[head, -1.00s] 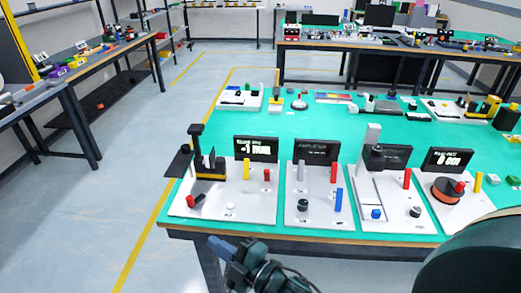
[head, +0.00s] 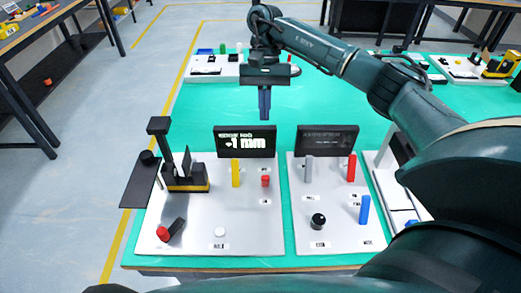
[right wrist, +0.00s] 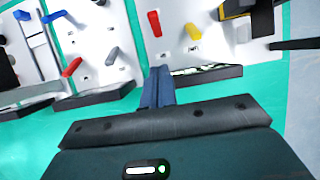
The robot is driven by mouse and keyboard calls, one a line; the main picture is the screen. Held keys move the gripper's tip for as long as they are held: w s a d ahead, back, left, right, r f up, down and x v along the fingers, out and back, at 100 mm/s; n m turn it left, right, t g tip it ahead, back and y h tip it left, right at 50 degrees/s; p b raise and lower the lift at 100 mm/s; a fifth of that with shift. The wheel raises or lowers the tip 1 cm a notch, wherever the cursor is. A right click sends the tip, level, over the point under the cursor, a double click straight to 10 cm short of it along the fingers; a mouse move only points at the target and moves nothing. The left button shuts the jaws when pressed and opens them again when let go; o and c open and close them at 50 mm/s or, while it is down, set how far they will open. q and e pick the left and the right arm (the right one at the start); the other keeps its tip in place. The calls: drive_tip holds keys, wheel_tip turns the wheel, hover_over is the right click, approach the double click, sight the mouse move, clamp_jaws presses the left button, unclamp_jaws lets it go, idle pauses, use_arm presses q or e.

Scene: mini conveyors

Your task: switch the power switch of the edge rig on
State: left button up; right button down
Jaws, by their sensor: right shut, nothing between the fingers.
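The left board (head: 225,238) carries a lit screen (head: 245,141) reading about 1 mm; its small heading is too blurred to read. I cannot tell which part is the power switch. My right gripper (head: 264,112) is shut and empty, pointing down behind the screen, apart from the board. The right wrist view shows its fingers (right wrist: 158,82) near the screen's back edge (right wrist: 205,72). My left gripper is not in view.
A second board (head: 335,228) with a dim screen (head: 328,139), a black knob (head: 318,220) and grey, red and blue posts stands close on the right. A black-and-yellow device (head: 186,178) stands on the left board.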

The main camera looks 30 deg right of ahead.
sight(265, 181)
drive_tip(key=p+x, duration=0.1)
drive_tip(key=x, duration=0.5)
drive_tip(key=p+x, duration=0.1)
drive_tip(key=x, duration=0.2)
drive_tip(key=shift+s+d+f+p, duration=0.1)
drive_tip(key=shift+s+f+p, duration=0.1)
drive_tip(key=shift+s+p, duration=0.15)
drive_tip(key=shift+s+a+f+p, duration=0.25)
drive_tip(key=shift+s+a+p, duration=0.1)
drive_tip(key=shift+s, duration=0.15)
drive_tip(key=shift+s+a+f+p, duration=0.2)
drive_tip(key=shift+s+a+p, duration=0.1)
drive_tip(key=shift+s, duration=0.2)
drive_tip(key=shift+s+a+f, duration=0.1)
drive_tip(key=shift+s+f, duration=0.05)
drive_tip(key=shift+s, duration=0.2)
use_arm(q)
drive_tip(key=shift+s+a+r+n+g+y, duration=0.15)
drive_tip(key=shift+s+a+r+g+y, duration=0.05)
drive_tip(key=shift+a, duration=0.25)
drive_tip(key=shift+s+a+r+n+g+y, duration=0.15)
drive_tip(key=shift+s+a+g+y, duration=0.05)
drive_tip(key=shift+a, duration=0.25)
use_arm(e)
drive_tip(key=shift+s+a+f, duration=0.2)
drive_tip(key=shift+f, duration=0.05)
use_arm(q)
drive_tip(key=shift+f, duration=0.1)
